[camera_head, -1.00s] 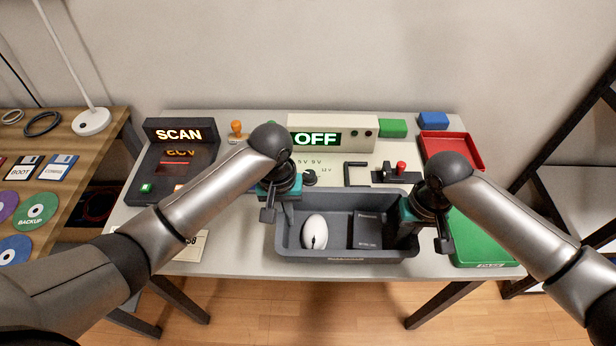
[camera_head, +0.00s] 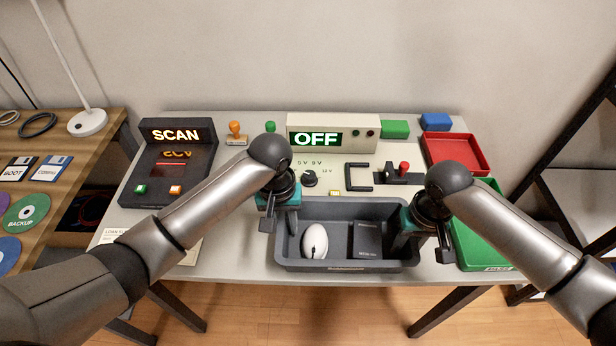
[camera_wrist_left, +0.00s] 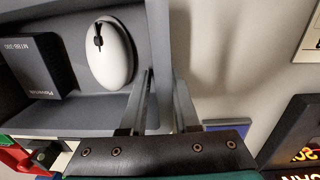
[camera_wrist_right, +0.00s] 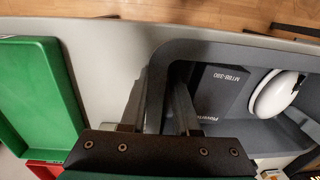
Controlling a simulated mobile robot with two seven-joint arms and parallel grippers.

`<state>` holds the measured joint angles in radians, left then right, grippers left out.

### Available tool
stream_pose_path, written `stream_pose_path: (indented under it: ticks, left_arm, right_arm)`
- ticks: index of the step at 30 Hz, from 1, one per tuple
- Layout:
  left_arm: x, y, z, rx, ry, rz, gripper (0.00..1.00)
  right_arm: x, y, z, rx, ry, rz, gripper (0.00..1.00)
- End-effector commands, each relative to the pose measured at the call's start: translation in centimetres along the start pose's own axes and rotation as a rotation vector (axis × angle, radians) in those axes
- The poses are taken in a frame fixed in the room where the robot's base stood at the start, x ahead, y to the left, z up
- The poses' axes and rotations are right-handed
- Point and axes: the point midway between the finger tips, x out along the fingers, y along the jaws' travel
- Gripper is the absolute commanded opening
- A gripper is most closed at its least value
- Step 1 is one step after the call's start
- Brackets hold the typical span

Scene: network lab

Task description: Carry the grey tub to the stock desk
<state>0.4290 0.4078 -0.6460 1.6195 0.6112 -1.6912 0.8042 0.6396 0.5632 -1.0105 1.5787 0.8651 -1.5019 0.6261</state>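The grey tub (camera_head: 345,267) is upright at the front middle of the pale table, close to its front edge. A white mouse (camera_head: 314,241) and a dark box (camera_head: 367,240) lie inside. My left gripper (camera_head: 279,215) is shut on the tub's left wall; the left wrist view shows its fingers (camera_wrist_left: 161,95) on both sides of that wall. My right gripper (camera_head: 416,222) is shut on the right wall, fingers (camera_wrist_right: 158,95) on either side. I cannot tell whether the tub's base touches the table. Nothing in view is labelled as the stock desk.
Behind the tub are an OFF display unit (camera_head: 332,133), a knob and a black clamp (camera_head: 358,176). A SCAN unit (camera_head: 170,165) stands left. Red (camera_head: 453,150) and green (camera_head: 484,255) trays are right. A wooden table (camera_head: 85,150) with discs is far left; a black-framed shelf (camera_head: 580,185) is right.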

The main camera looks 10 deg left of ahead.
Motion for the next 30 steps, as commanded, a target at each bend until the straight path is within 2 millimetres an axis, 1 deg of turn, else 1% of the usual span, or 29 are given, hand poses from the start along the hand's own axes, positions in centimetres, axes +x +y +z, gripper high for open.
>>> stream_pose_path:
  ticks: [8, 11, 14, 21, 24, 27, 30]
  left_arm:
    - [-0.1, 0.1, 0.0, 0.002, 0.000, 0.003, 0.34]
    - [-0.7, 0.2, 0.0, 0.002, 0.002, 0.005, 0.34]
    - [-2.2, 0.2, -0.1, 0.002, 0.005, 0.006, 0.34]
    - [-7.5, 0.2, -0.1, 0.002, 0.006, 0.006, 0.34]
    - [-9.4, 0.1, -0.1, 0.003, 0.005, 0.005, 0.34]
    - [-10.8, 0.0, -0.2, 0.002, 0.006, 0.001, 0.34]
    - [-11.6, 0.0, -0.1, 0.002, 0.004, 0.002, 0.34]
  right_arm:
    - [0.0, -0.1, 0.0, -0.002, 0.001, -0.003, 0.34]
    - [0.0, -0.2, 0.0, -0.002, 0.001, -0.003, 0.34]
    - [0.0, -0.2, 0.0, -0.002, 0.001, -0.003, 0.34]
    - [0.0, -0.2, 0.0, -0.002, 0.001, -0.004, 0.34]
    - [0.0, -0.2, 0.0, -0.002, 0.001, -0.004, 0.34]
    - [0.0, -0.2, 0.0, -0.002, 0.001, -0.004, 0.34]
    - [0.0, -0.2, 0.0, -0.002, 0.001, -0.004, 0.34]
